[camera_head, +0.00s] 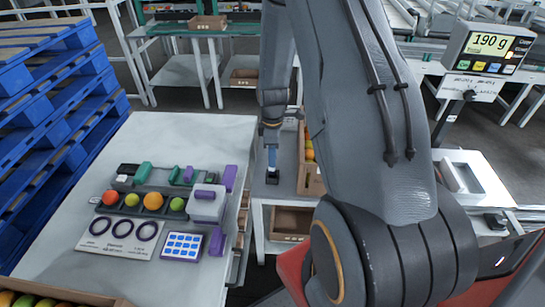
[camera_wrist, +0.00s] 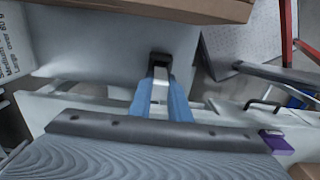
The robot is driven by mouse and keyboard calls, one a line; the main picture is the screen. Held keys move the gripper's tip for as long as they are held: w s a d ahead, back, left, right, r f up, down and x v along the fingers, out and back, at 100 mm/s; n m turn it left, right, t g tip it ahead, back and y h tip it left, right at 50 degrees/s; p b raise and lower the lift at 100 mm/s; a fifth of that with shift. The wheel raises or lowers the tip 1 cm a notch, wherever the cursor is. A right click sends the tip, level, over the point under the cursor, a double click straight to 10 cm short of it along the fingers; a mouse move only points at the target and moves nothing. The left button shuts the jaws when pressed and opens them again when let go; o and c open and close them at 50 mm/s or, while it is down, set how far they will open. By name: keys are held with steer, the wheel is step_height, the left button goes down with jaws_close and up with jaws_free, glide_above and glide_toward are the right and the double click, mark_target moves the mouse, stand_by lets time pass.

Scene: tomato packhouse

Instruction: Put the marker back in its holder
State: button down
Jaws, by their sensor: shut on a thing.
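My gripper (camera_head: 272,157) points down over a grey side table, and its blue fingers are closed. In the wrist view, the fingers (camera_wrist: 161,92) hold a pale, slim marker (camera_wrist: 160,86) between them. A small black holder (camera_head: 272,177) is right under the fingertips in the head view. In the wrist view, the black holder (camera_wrist: 159,60) is at the marker's far end. I cannot tell whether the marker's end is inside it or just above it. In the head view the fingers mostly hide the marker.
A cardboard crate (camera_head: 313,180) with fruit stands close on the right. The grey worktop (camera_head: 150,140) on the left carries a fruit rack, a card with rings (camera_head: 121,236) and purple-edged things. Blue pallets (camera_head: 50,110) stand far left. A scale display (camera_head: 487,48) reads 190 g.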

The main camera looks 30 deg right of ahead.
steer(key=shift+f+b, duration=0.85)
steer(key=shift+f, duration=0.95)
stand_by(0.5)
steer(key=c, duration=1.6)
jaws_free()
steer(key=c, duration=0.3)
steer(key=shift+r, duration=0.1)
steer(key=shift+r+p, duration=2.35)
steer(key=shift+r, duration=1.05)
